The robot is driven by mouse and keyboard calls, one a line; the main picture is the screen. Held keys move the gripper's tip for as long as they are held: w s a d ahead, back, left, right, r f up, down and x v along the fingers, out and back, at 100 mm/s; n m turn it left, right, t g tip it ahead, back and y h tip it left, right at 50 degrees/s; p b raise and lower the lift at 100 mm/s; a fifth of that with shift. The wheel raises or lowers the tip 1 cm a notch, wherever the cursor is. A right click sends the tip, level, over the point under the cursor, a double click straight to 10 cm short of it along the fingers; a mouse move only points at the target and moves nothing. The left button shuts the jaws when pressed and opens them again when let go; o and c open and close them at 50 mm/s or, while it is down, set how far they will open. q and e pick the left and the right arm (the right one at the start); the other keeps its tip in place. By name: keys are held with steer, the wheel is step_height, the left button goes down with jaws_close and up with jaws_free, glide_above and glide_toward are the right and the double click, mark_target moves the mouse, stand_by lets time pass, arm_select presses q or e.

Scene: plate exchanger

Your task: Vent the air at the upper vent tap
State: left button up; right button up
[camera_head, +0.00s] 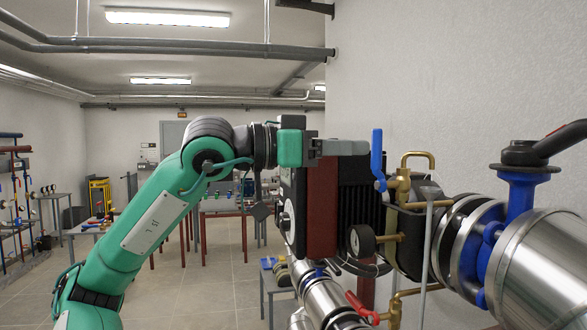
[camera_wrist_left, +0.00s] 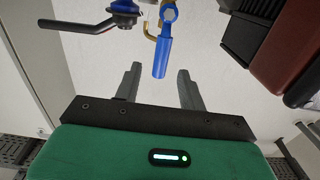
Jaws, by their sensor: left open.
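The upper vent tap (camera_head: 403,183) is a brass fitting with a bent brass spout, and its blue lever (camera_head: 378,155) stands upright. In the left wrist view the blue lever (camera_wrist_left: 161,58) lies just beyond and between the fingertips. My left gripper (camera_head: 362,147) comes in from the left with its fingers pointing right at the lever. In the left wrist view my left gripper (camera_wrist_left: 159,76) is open and empty, with a gap on both sides of the lever. Whether a finger touches the lever is unclear. My right gripper is not in view.
The dark red and black plate exchanger (camera_head: 322,208) stands below the left gripper. A gauge (camera_head: 361,241) and a lower red-levered tap (camera_head: 361,307) sit below the vent tap. A black-handled blue valve (camera_head: 522,180) and steel pipes fill the right. Tables stand in the background.

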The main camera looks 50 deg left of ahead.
arm_select(q)
steer(key=b+v, duration=0.4)
steer(key=v, duration=0.4)
steer(key=shift+b, duration=0.3)
steer(key=shift+w, duration=0.1)
